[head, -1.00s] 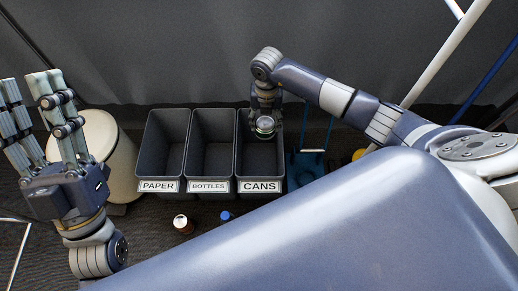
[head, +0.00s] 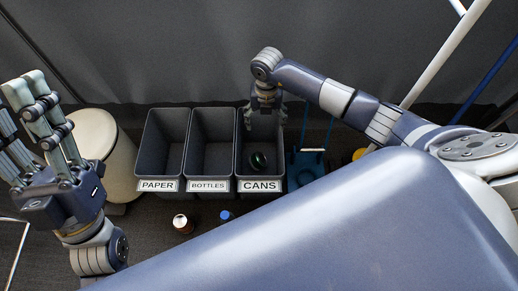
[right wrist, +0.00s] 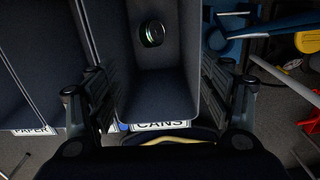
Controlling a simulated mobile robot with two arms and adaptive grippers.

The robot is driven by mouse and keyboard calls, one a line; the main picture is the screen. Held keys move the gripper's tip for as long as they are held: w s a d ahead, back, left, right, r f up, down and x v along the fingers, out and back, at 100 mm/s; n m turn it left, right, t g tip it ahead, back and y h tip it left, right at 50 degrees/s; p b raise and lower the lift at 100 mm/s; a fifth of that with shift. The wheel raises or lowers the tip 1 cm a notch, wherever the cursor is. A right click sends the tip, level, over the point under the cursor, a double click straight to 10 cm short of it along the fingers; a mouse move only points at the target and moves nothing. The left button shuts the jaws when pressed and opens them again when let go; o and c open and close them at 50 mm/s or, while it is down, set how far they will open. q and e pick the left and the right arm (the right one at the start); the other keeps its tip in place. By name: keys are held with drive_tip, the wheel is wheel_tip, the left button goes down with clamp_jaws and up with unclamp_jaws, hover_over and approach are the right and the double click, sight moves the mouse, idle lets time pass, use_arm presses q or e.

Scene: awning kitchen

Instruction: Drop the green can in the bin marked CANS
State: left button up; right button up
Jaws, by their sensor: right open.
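The green can (head: 258,161) is inside the bin marked CANS (head: 261,186), low down near its front wall. It also shows in the right wrist view (right wrist: 152,33), dark with a shiny end, apart from my fingers. My right gripper (head: 264,118) is over the back part of that bin, open and empty; in the right wrist view its two fingers (right wrist: 163,95) are spread wide on either side of the bin. My left gripper (head: 32,130) is at the left of the head view, fingers spread apart and empty.
The bins marked PAPER (head: 158,186) and BOTTLES (head: 209,186) stand left of the CANS bin and look empty. A brown can or bottle (head: 182,223) and a blue-capped item (head: 226,216) stand on the floor in front. A white round container (head: 95,150) and a blue dustpan (head: 307,170) flank the bins.

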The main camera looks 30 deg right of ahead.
wheel_tip(320, 180, up, 8)
drive_tip(key=shift+f, duration=0.25)
idle(0.5)
